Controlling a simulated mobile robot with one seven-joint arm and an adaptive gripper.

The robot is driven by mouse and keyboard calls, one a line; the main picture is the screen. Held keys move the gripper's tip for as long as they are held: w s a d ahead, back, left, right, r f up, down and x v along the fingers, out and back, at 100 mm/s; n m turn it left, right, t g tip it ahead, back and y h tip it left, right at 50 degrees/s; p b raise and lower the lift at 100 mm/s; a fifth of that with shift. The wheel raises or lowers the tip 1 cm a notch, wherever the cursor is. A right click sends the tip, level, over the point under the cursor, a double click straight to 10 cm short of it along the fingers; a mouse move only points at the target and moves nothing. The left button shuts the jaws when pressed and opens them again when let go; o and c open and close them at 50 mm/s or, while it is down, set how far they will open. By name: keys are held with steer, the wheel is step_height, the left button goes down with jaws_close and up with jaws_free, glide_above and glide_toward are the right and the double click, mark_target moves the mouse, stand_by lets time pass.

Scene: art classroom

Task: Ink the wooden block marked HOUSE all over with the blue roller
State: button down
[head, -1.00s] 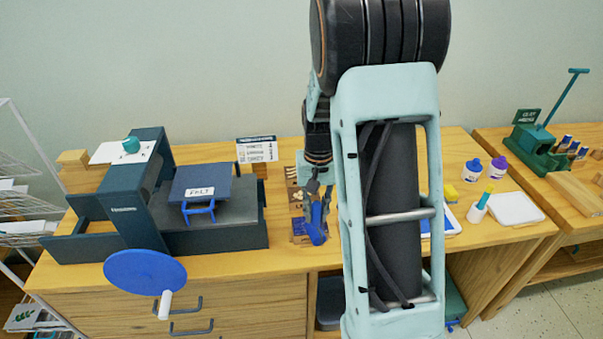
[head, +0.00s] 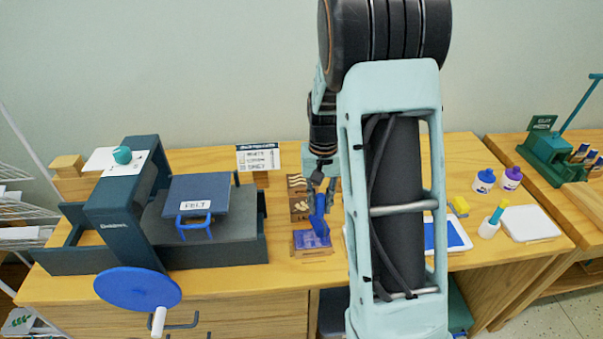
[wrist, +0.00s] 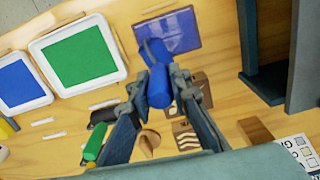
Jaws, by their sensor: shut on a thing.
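My gripper (wrist: 158,90) is shut on the handle of the blue roller (wrist: 156,66), which also shows in the head view (head: 320,228). The roller's head points away from my fingers, at the near edge of a wooden block in the wrist view; whether it touches the block I cannot tell. That block (wrist: 180,30) has a blue face with a thin wooden rim. In the head view the block (head: 302,243) lies flat near the table's front edge, partly behind the roller. No HOUSE lettering is readable on it.
Two carved blocks (head: 299,184) lie behind it. A dark press (head: 246,213) stands to the left. A blue ink tray (wrist: 20,82), a green ink tray (wrist: 82,56) and a green-handled roller (wrist: 95,142) are on the other side. A sign (head: 257,157) stands at the back.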

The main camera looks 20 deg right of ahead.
mark_target(320, 194)
steer(key=shift+w+r, duration=0.2)
steer(key=shift+w, duration=0.2)
step_height(320, 194, up, 3)
steer(key=shift+s+r+p, duration=0.15)
steer(key=shift+r+p, duration=0.05)
steer(key=shift+p, duration=0.9)
steer(key=shift+r+p, duration=0.55)
steer(key=shift+r, duration=0.1)
steer(key=shift+r+p, duration=1)
steer(key=shift+r, duration=0.55)
steer(key=shift+w+f, duration=0.1)
steer(key=shift+w, duration=0.1)
